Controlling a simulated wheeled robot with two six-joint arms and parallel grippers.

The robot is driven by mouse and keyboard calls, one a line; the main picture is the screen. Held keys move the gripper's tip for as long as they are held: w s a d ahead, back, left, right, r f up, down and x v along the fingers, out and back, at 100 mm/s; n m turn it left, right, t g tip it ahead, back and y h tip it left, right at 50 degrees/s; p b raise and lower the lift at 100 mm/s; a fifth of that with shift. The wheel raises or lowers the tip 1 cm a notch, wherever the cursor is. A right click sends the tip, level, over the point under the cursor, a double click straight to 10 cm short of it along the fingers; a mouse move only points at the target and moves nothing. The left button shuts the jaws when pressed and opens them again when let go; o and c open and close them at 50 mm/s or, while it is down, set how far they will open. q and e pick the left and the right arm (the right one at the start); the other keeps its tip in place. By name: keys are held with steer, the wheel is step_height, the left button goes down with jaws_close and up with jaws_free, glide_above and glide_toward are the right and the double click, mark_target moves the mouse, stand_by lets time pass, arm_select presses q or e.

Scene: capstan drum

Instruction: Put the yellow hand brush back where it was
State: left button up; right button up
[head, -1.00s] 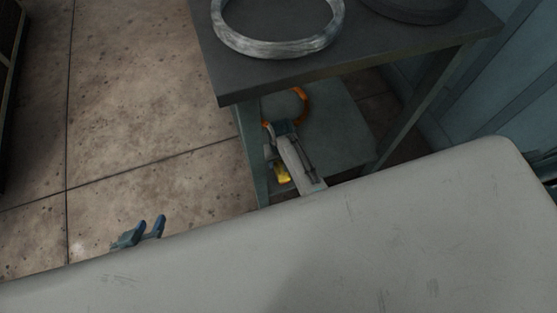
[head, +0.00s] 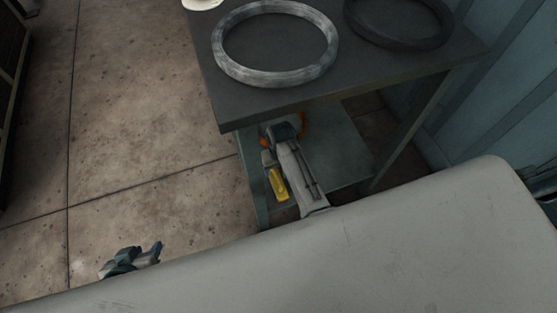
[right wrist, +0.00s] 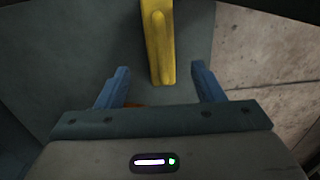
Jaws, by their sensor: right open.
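The yellow hand brush (head: 278,184) lies on the lower shelf (head: 345,150) of the dark table, just left of my right arm. It also shows in the right wrist view (right wrist: 159,42), upper middle, its near end lined up with the gap between my fingers. My right gripper (right wrist: 161,76) is open, with no finger visibly touching the brush. In the head view my right gripper (head: 284,130) is under the tabletop, partly hidden. My left gripper (head: 150,250) is over the floor at lower left, empty; its finger gap is unclear.
An orange ring (head: 302,128) is on the lower shelf beside my right gripper. A grey ring (head: 275,78) and a dark ring (head: 400,45) lie on the tabletop (head: 235,105). The table's front edge overhangs the shelf. Open floor (head: 150,130) lies to the left.

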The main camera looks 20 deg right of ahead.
steer(key=shift+r, duration=1.75)
steer(key=s+d+r+t, duration=0.3)
steer(key=s+d, duration=0.4)
steer(key=s, duration=0.3)
steer(key=s+d+r+t, duration=0.2)
steer(key=s+r+t, duration=0.1)
steer(key=s+r, duration=0.7)
step_height(320, 180, up, 4)
steer(key=shift+s+d+f+t, duration=0.15)
steer(key=shift+s+t, duration=0.25)
